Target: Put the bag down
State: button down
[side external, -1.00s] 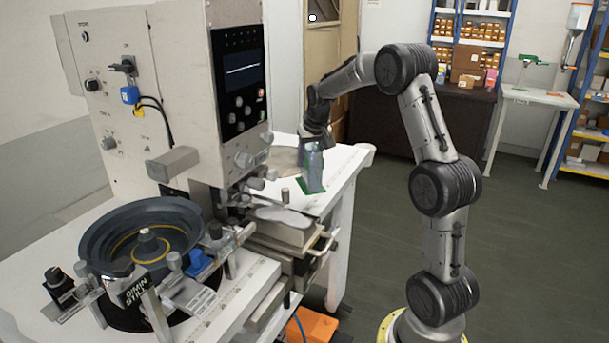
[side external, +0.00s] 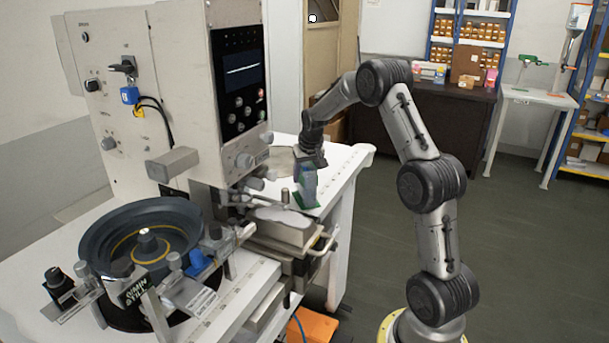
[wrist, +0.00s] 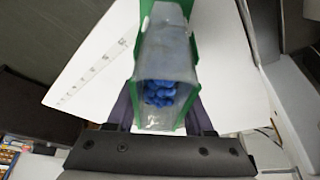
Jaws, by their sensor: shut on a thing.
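The bag (wrist: 168,55) is a clear, greyish bag with small blue pieces inside and green along its edges. In the side external view the bag (side external: 309,186) hangs upright below my gripper (side external: 309,166), over the white table by the machine. A green patch shows at its lower end. In the wrist view my gripper (wrist: 160,118) has its dark fingers on either side of the bag's near end, shut on it. I cannot tell whether the bag's bottom touches the table.
The white table (side external: 342,182) has a ruler-like strip along its edge. The large beige machine (side external: 180,90) stands close on the left, with a metal stage (side external: 283,228) near the bag. A round dark bowl (side external: 110,232) sits at the front left. Open floor lies right.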

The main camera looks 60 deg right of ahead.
jog(key=shift+f, duration=0.1)
jog(key=shift+c, duration=1.4)
grip_release()
jog(key=v, duration=1.1)
jog(key=s+a+r+n, duration=0.25)
jog(key=a+r, duration=0.25)
jog(key=a, duration=0.5)
jog(key=s+a+r+n+t+y, duration=0.1)
jog(key=s+a+n, duration=0.1)
jog(key=s+a, duration=0.5)
jog(key=s+a+r+n+t+y, duration=0.15)
jog(key=s+a, duration=0.35)
jog(key=a, duration=0.5)
jog(key=s+a+f+n, duration=0.3)
jog(key=s+a+f, duration=0.1)
jog(key=s, duration=0.5)
jog(key=shift+a+f+y, duration=0.35)
jog(key=shift+a+f, duration=0.05)
jog(key=shift+f, duration=0.15)
